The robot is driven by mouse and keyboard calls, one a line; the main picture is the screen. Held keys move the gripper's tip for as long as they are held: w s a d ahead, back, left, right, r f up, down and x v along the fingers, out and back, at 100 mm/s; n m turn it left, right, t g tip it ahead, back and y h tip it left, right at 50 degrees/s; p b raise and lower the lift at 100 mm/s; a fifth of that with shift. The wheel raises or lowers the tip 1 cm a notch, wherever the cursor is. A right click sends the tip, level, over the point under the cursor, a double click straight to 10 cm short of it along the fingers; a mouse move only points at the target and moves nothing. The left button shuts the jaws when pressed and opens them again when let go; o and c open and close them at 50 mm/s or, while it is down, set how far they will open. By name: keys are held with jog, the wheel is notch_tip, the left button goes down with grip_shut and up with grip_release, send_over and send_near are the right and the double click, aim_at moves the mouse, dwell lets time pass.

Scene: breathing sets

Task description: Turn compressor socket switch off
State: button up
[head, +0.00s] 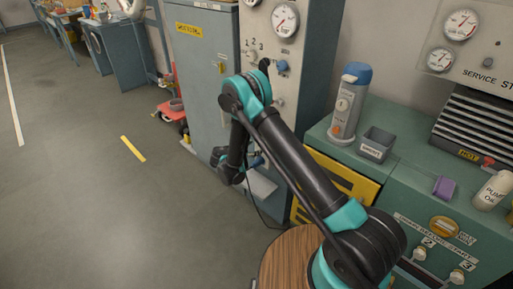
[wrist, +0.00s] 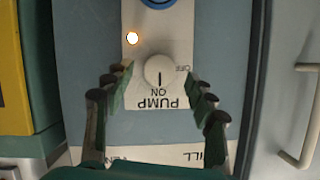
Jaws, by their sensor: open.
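In the wrist view a round white knob (wrist: 159,71) sits on a panel plate, with upside-down lettering PUMP, ON and OFF beside it. Its dark pointer line is toward ON; OFF is at its right. Whether the fingers touch the panel, I cannot tell. No label reading compressor socket is legible. In the head view my arm covers part of the tall grey panel (head: 318,60).
A grey-blue cabinet (head: 200,75) stands left of the panel. At right, a green bench holds a grey bottle with a blue cap (head: 350,100), a small grey bin (head: 377,144) and a purple block (head: 444,188). A round wooden top (head: 285,265) is in front.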

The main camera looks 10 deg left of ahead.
jog(key=shift+x, duration=1.05)
jog(key=c, duration=1.2)
